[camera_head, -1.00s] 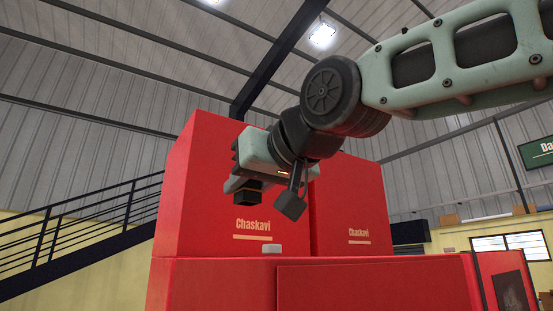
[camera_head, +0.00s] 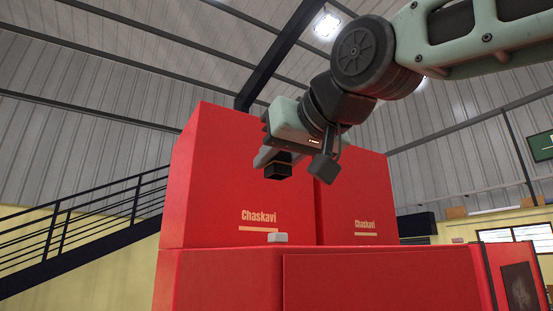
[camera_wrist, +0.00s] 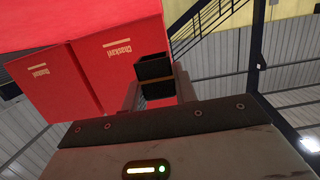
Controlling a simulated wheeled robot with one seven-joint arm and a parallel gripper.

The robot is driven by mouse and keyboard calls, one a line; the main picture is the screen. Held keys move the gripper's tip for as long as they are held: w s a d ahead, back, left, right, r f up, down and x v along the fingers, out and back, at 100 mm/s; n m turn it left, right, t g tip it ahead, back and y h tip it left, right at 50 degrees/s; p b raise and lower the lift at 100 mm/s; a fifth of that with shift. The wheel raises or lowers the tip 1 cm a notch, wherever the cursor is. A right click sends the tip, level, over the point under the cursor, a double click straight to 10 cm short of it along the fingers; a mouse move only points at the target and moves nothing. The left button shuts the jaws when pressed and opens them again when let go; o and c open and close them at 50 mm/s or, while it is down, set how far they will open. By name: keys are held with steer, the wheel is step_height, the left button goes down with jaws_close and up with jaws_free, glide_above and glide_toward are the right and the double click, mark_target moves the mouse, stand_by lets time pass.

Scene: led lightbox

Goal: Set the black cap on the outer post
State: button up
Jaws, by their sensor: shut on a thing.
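My gripper (camera_head: 279,160) is in front of the red boxes, well above the red ledge. It is shut on the black cap (camera_head: 278,171), a small dark square piece below the fingers. In the wrist view the black cap (camera_wrist: 155,69) sits between the two pale fingers of my gripper (camera_wrist: 158,90), and its dark hollow side faces the camera. A small pale block (camera_head: 278,238) is on the red ledge, below the cap in the picture. I cannot make out the outer post in either view.
Two tall red boxes marked Chaskavi (camera_head: 235,180) (camera_head: 355,200) stand side by side on a wide red base (camera_head: 215,280). A black stair railing (camera_head: 85,225) is at the left. The air around my gripper looks free.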

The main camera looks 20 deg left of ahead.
steer(key=shift+f+b, duration=3)
steer(key=shift+f, duration=0.3)
steer(key=shift+f+b, duration=1.45)
steer(key=shift+b, duration=0.05)
steer(key=o, duration=1)
steer(key=b+v, duration=0.2)
steer(key=v, duration=0.6)
steer(key=shift+r, duration=0.15)
